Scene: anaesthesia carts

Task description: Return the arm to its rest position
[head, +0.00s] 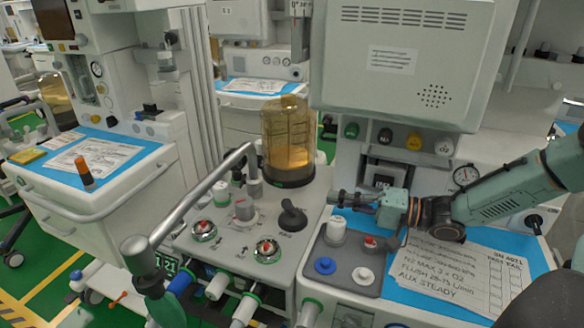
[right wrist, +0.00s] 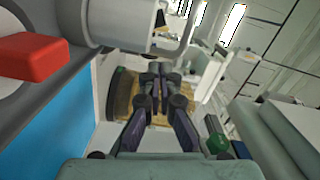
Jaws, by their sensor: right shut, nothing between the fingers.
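My right arm comes in from the right in the head view, over the right cart's blue mat (head: 412,292). My right gripper (head: 336,197) points left, with its slim fingers together and nothing held. It is above the grey tray panel and right of the amber canister (head: 288,135). In the right wrist view my fingers (right wrist: 158,72) meet in front of the amber canister (right wrist: 122,100). My left gripper is not identifiable in the head view.
Below the right gripper is a grey panel (head: 343,262) with white, red and blue knobs. A printed sheet (head: 455,272) lies under my forearm. A grey rail (head: 205,190) rises at the middle cart. A large monitor housing (head: 400,60) overhangs behind. An orange-capped bottle (head: 86,175) stands left.

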